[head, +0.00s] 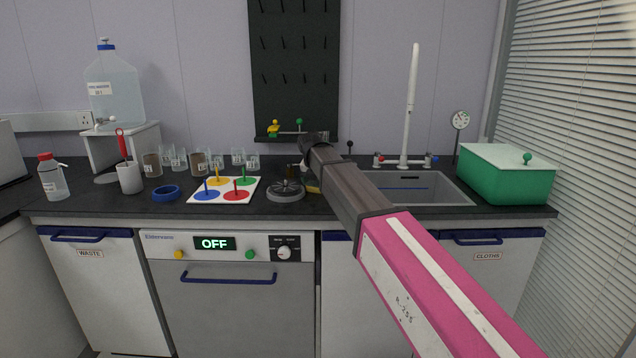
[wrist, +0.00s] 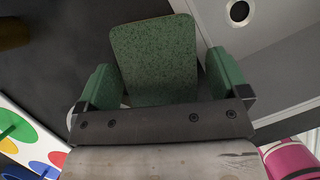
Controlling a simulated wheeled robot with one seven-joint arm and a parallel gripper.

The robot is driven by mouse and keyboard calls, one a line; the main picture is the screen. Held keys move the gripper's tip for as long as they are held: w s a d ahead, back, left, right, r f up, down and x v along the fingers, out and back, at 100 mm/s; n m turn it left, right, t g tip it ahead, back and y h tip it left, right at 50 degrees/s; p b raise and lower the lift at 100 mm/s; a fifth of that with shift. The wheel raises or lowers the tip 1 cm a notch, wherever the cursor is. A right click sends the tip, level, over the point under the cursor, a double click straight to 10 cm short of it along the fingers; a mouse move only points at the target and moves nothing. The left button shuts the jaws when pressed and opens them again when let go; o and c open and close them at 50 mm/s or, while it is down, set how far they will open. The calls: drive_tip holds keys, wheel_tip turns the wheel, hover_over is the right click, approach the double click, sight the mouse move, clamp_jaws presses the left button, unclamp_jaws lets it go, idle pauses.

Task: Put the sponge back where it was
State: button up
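The sponge (wrist: 155,55) shows its green speckled top in the wrist view, lying on the dark worktop just left of the sink. A small yellowish edge (head: 313,188), probably its side, shows beside my arm in the head view. My gripper (wrist: 162,68) is above it, with one green finger on each side of the sponge. A narrow gap shows between the sponge and the right finger; whether the left finger touches it I cannot tell. In the head view my arm hides most of the sponge and the fingers.
The sink (head: 430,190) with a tall white tap (head: 411,110) is to the right, beside a green box (head: 505,175). A dark round stand (head: 285,191) and a white mat with coloured discs (head: 224,189) are to the left. Several beakers stand further left.

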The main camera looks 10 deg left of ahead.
drive_tip(key=v, duration=1.2)
drive_tip(key=shift+w+r, duration=0.1)
drive_tip(key=shift+r, duration=0.05)
